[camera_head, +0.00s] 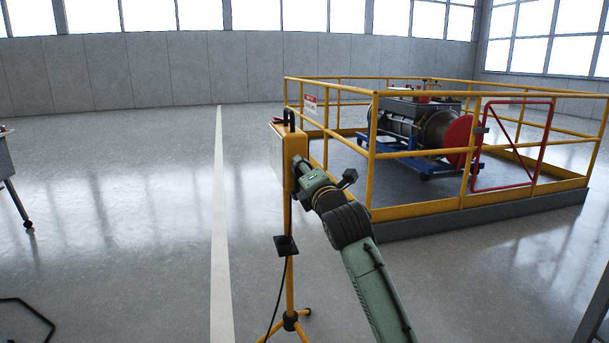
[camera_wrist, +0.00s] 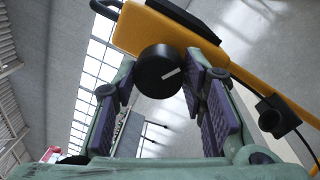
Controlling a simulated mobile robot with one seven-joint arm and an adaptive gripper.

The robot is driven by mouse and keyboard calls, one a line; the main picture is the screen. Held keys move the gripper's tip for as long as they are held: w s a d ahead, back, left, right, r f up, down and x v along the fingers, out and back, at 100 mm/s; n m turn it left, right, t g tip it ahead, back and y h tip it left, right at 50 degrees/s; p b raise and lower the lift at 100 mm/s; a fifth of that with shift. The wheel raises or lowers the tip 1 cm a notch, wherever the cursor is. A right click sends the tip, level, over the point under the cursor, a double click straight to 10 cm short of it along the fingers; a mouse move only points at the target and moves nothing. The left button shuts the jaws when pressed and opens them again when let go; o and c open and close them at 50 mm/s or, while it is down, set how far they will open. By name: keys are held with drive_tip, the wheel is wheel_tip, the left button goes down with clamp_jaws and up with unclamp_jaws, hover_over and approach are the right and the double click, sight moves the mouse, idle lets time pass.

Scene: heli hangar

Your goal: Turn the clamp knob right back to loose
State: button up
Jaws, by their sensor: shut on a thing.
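The clamp knob (camera_wrist: 157,70) is a round black knob with a white pointer line, on the side of a yellow box (camera_wrist: 148,24). In the wrist view the pointer slants toward the upper right. My gripper (camera_wrist: 162,82) has its purple-padded fingers on both sides of the knob and is shut on it. In the head view my gripper (camera_head: 302,167) reaches the right side of the yellow box (camera_head: 290,155), which stands upright on a yellow post (camera_head: 290,265). The knob is hidden there behind my gripper.
The post has a tripod foot (camera_head: 290,320), a small black plate (camera_head: 286,245) and a hanging cable. A yellow-railed platform (camera_head: 400,228) with an engine on a blue cradle (camera_head: 400,160) stands to the right. Open floor lies left, with a table (camera_head: 6,165) at the edge.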

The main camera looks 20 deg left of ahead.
drive_tip(key=shift+f, duration=0.1)
idle(0.3)
drive_tip(key=o, duration=1.2)
drive_tip(key=shift+c, duration=0.2)
drive_tip(key=r+v, duration=0.1)
drive_tip(key=v, duration=1.1)
drive_tip(key=shift+f, duration=0.45)
